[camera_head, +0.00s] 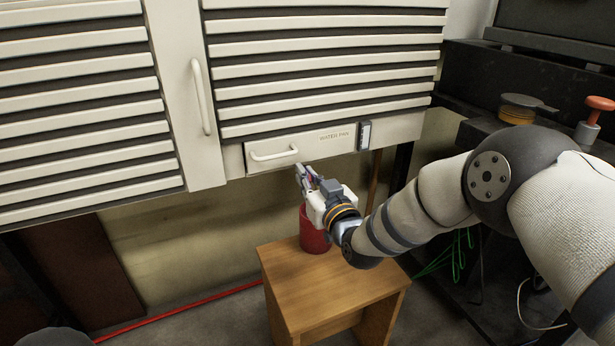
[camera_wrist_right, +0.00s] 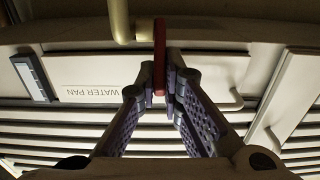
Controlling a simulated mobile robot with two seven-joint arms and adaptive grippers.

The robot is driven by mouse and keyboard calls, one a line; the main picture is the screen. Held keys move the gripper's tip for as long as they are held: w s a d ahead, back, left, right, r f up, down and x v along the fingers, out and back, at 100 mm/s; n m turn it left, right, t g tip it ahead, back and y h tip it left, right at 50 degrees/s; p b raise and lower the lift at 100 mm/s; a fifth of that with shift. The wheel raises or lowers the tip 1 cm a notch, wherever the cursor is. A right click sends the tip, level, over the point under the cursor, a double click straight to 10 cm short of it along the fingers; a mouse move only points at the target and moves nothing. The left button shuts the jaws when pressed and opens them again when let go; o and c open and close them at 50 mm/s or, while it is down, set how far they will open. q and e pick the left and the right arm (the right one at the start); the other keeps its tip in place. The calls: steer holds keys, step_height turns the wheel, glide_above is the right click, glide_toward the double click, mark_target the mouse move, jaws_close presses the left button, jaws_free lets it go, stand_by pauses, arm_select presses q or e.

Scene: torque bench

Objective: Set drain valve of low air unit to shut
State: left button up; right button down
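The low air unit is the cream louvred cabinet (camera_head: 325,60), with a drawer marked WATER PAN (camera_head: 330,150) at its bottom edge. The label (camera_wrist_right: 88,92) shows upside down in the right wrist view. My right gripper (camera_head: 303,173) is just below this drawer. In the right wrist view a cream pipe (camera_wrist_right: 119,18) bends into a short sideways piece with a red valve handle (camera_wrist_right: 159,50) at its end. The handle runs up and down in that picture, across the short piece. My right fingertips (camera_wrist_right: 160,82) are closed on both sides of it. My left gripper is out of view.
A red bucket (camera_head: 312,234) stands on a wooden stool (camera_head: 330,285) under my right gripper, partly hidden by it. Dark equipment with a red knob (camera_head: 600,103) stands at the right. A red hose (camera_head: 185,310) lies on the floor at the left.

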steer(key=shift+w+a+r+g+h+p, duration=0.1)
steer(key=shift+w+r+g+h+p, duration=0.1)
steer(key=shift+r+g+p, duration=0.45)
steer(key=shift+w+a+r+g+h+p, duration=0.1)
steer(key=shift+w+r+g+p, duration=0.2)
steer(key=shift+p, duration=0.5)
steer(key=shift+w+g+p, duration=0.15)
steer(key=shift+g+p, duration=0.15)
steer(key=shift+g, duration=0.35)
steer(key=shift+w+a+f+g+h, duration=0.1)
steer(key=shift+w+f+g+h, duration=0.15)
steer(key=shift+g, duration=0.35)
steer(key=shift+w+a+g+h, duration=0.15)
steer(key=shift+g+h, duration=0.2)
steer(key=shift+g, duration=0.25)
steer(key=shift+d, duration=0.15)
steer(key=c, duration=1.7)
jaws_free()
steer(key=v, duration=1.2)
